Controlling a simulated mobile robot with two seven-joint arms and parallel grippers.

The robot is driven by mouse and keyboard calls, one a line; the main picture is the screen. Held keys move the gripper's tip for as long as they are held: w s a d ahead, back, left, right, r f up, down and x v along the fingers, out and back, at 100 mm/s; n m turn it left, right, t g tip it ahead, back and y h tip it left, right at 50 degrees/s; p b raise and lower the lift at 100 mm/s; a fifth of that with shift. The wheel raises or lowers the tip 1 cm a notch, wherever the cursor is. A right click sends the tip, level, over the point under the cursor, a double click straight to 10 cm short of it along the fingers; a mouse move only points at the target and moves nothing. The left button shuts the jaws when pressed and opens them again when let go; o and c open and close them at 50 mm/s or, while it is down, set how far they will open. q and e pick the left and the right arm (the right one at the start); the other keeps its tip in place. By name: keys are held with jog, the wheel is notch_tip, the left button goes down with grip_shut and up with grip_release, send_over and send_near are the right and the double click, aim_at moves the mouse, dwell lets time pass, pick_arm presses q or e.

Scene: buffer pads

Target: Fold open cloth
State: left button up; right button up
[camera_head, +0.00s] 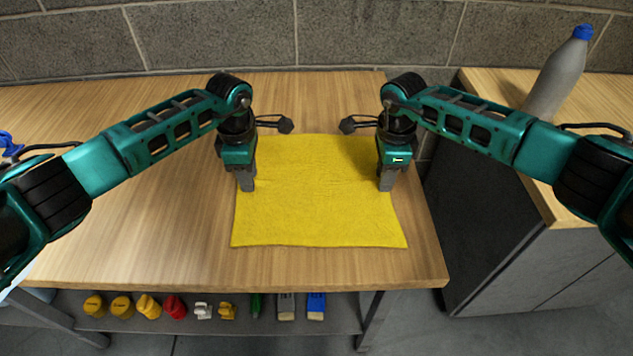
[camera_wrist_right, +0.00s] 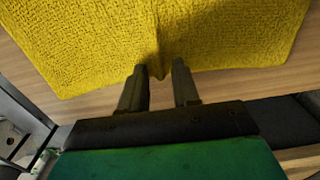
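The yellow cloth (camera_head: 315,215) lies spread and mostly flat on the wooden table, slightly wrinkled. My left gripper (camera_head: 247,186) points down at its left edge; its finger gap is hidden from this angle. My right gripper (camera_head: 386,186) points down at the cloth's right edge. In the right wrist view, the right fingertips (camera_wrist_right: 158,68) stand on either side of a puckered ridge in the edge of the cloth (camera_wrist_right: 225,30). The cloth seems pinched between them. The far side of the cloth is partly behind my wrists.
The table (camera_head: 130,240) is bare left of the cloth. A grey bottle with a blue cap (camera_head: 560,75) stands on the dark cabinet (camera_head: 485,210) at right. A lower shelf (camera_head: 345,318) holds several small coloured items. A grey block wall (camera_head: 220,35) closes the back.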

pick_arm(q)
jog(key=shift+s+f, duration=0.1)
jog(key=shift+f, duration=0.05)
grip_shut()
pick_arm(e)
jog(key=shift+s+f, duration=0.1)
jog(key=shift+f, duration=0.05)
grip_shut()
